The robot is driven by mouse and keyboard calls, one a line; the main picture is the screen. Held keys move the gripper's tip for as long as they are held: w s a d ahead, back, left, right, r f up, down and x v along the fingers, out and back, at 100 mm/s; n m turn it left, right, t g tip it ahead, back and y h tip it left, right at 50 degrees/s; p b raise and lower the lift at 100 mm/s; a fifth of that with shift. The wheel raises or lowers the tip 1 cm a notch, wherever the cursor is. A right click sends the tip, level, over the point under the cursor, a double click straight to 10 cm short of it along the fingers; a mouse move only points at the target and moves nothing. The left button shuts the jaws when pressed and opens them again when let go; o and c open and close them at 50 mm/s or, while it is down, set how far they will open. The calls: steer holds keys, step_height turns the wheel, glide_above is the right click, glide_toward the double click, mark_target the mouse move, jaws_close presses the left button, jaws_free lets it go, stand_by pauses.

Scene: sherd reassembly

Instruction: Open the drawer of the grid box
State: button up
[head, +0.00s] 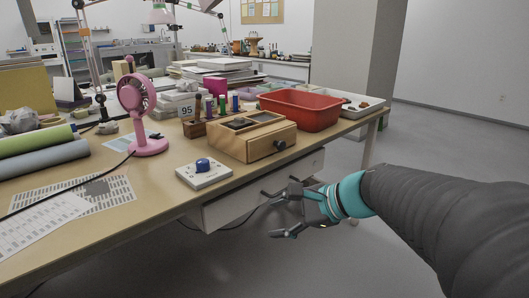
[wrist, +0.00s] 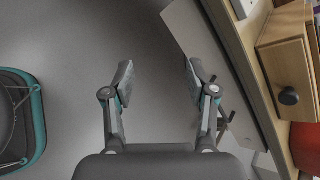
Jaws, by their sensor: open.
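The wooden grid box (head: 236,147) sits near the front edge of the table in the head view, with open compartments on top. Its drawer front faces right and carries a dark round knob (head: 280,145); the drawer looks shut. In the wrist view the box (wrist: 283,66) is at the right edge, with its knob (wrist: 289,97) showing. My gripper (head: 284,212) is open and empty, off the table's front edge, below and in front of the box. In the wrist view its two fingers (wrist: 158,76) are apart over bare floor. It touches neither box nor knob.
A white under-table drawer unit (head: 235,208) with dark handles is close beside my gripper. A red tray (head: 299,108) stands behind the box. A white block with a blue knob (head: 203,173) and a pink fan (head: 137,100) are to the left. Floor in front is clear.

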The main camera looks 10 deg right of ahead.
steer(key=w+d+r+m+t+y, duration=0.2)
steer(key=w+d+m+t, duration=0.1)
steer(key=w+d+m, duration=0.4)
steer(key=m+t+b, duration=0.2)
steer(key=m+t, duration=0.3)
steer(key=m, duration=0.1)
glide_toward(283, 146)
steer(key=x, duration=1)
steer(key=shift+w+a, duration=0.2)
steer(key=shift+w, duration=0.05)
jaws_close()
